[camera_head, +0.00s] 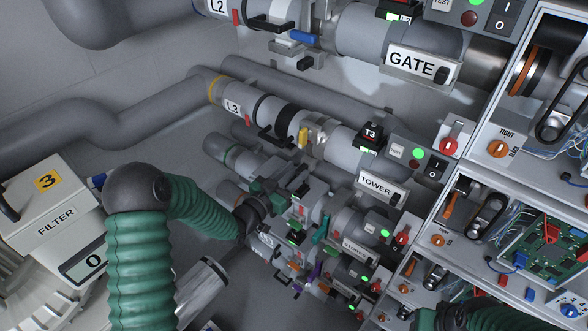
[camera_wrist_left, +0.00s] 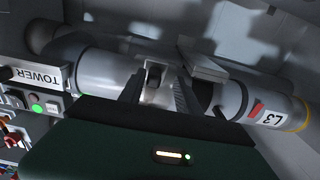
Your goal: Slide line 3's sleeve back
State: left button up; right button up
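Line 3 (camera_head: 225,98), the grey pipe labelled L3, runs from upper left down to the TOWER plate (camera_head: 381,188) in the head view. Its sleeve (camera_head: 265,110) has a black handle bar (camera_head: 272,138); a dark band (camera_head: 286,118) shows beside it. A yellow-tabbed clamp (camera_head: 304,137) sits further along. In the left wrist view, the L3 label (camera_wrist_left: 278,117) is at right. My left gripper (camera_head: 274,190) shows small and cluttered in the head view. In the wrist view its two dark fingers (camera_wrist_left: 158,92) stand apart in front of line 3, with a light block and dark knob beyond them.
The GATE line (camera_head: 420,65) lies above line 3, and several smaller lines lie crowded below it. Control cabinets (camera_head: 510,130) stand at right. A FILTER box (camera_head: 45,210) is at left. The wall space at upper left is mostly bare.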

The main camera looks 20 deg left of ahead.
pick_arm(q)
jog(key=shift+d, duration=0.4)
jog(key=shift+w+d, duration=0.2)
jog(key=shift+d, duration=0.15)
jog(key=c, duration=0.9)
jog(key=shift+a+f, duration=0.1)
jog(key=shift+a, duration=0.1)
grip_shut()
jog(key=shift+f, duration=0.1)
